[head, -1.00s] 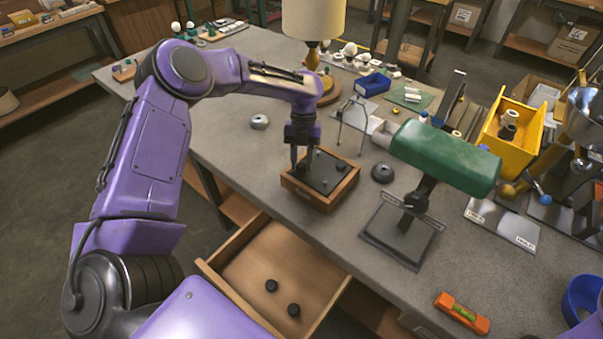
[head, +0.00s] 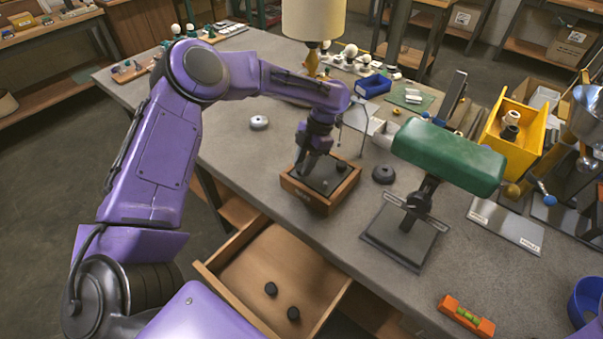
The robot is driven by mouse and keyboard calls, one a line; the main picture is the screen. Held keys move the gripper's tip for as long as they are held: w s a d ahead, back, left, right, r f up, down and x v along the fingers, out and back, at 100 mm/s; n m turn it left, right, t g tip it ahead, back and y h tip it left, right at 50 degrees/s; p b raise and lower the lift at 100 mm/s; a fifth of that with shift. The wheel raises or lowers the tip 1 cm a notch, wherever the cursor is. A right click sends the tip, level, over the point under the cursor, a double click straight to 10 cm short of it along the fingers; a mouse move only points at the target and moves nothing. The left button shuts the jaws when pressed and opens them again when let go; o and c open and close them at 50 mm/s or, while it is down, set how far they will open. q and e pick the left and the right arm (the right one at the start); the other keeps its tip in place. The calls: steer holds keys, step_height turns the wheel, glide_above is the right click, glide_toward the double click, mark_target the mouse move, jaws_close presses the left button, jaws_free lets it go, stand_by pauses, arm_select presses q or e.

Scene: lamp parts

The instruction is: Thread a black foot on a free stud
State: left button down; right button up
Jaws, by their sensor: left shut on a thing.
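The wooden box (head: 318,200) with a dark top plate stands at the front edge of the bench, by the open drawer. One black foot (head: 341,166) sits at the plate's far right corner. A small stud (head: 325,183) shows near the plate's middle. My left gripper (head: 306,168) points down at the plate's left part, its fingers shut on what seems to be a black foot, mostly hidden by the fingers. I cannot tell whether that foot touches a stud. Two more black feet, a farther one (head: 271,289) and a nearer one (head: 293,314), lie in the drawer. My right gripper is out of view.
The open drawer (head: 228,300) juts out below the bench. A green-shaded lamp (head: 450,157) stands right of the box, with a dark round part (head: 384,174) between them. The bench left of the box is clear.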

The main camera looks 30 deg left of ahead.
arm_select(q)
steer(key=m, duration=0.2)
steer(key=m+y, duration=0.1)
steer(key=shift+s+d+f+m, duration=0.15)
steer(key=shift+s+f+m, duration=0.1)
steer(key=shift+f+m, duration=0.15)
steer(key=shift+s+m+t+y, duration=0.1)
steer(key=shift+m+t+y, duration=0.25)
steer(key=shift+m, duration=0.35)
steer(key=c, duration=0.7)
jaws_free()
steer(key=shift+r, duration=0.1)
steer(key=shift+w+r, duration=0.1)
steer(key=shift+w, duration=0.15)
